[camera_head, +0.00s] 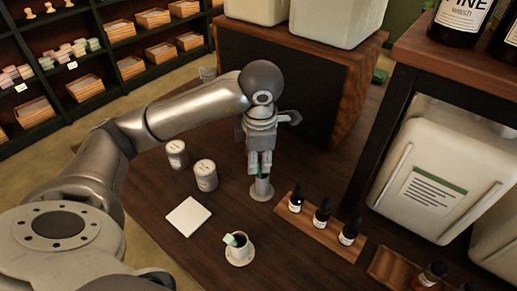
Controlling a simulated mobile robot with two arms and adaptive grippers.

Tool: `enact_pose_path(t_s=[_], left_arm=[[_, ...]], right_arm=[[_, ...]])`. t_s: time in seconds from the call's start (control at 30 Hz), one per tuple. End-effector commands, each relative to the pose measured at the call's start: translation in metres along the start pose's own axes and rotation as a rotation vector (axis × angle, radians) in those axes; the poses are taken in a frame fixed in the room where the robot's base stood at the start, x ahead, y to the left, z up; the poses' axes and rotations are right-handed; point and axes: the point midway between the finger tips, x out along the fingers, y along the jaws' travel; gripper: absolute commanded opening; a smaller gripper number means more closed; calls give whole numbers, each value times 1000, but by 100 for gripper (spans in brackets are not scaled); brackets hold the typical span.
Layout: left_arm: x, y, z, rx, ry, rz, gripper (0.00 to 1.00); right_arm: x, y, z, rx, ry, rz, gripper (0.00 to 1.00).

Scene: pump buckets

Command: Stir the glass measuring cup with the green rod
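My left gripper (260,166) points down over the table, its fingers close together around a small green piece, which looks like the green rod (259,176). Most of the rod is hidden by the fingers. Directly below the fingers stands a small clear-grey cup (263,187), which looks like the glass measuring cup, on a pale round base. The rod's lower end appears to be at or inside the cup's mouth; its depth cannot be seen. My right gripper is not in view.
A small cup with dark contents and a pale green tag (238,241) stands in front. A white square tile (188,217) and two lidded jars (205,175) are left. A wooden tray (318,232) with dropper bottles stands close on the right. A large wooden box (285,85) is behind.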

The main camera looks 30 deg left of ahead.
Motion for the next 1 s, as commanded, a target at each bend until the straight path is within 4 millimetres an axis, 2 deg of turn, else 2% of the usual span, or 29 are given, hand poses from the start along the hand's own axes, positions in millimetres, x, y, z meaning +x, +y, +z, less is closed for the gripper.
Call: enact_pose_path(t_s=[0.1, 0.3, 0.47, 0.73, 1.0], left_arm=[[23, 0, -1, -1, 4, -3, 36], [46, 0, 0, -1, 1, -1, 36], [54, 0, 0, 0, 0, 0, 36], [55, 0, 0, 0, -1, 1, 36], [55, 0, 0, 0, -1, 1, 1]], right_arm=[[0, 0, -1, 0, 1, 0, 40], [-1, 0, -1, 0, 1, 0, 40], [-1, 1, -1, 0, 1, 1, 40], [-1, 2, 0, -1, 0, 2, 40], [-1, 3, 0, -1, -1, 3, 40]])
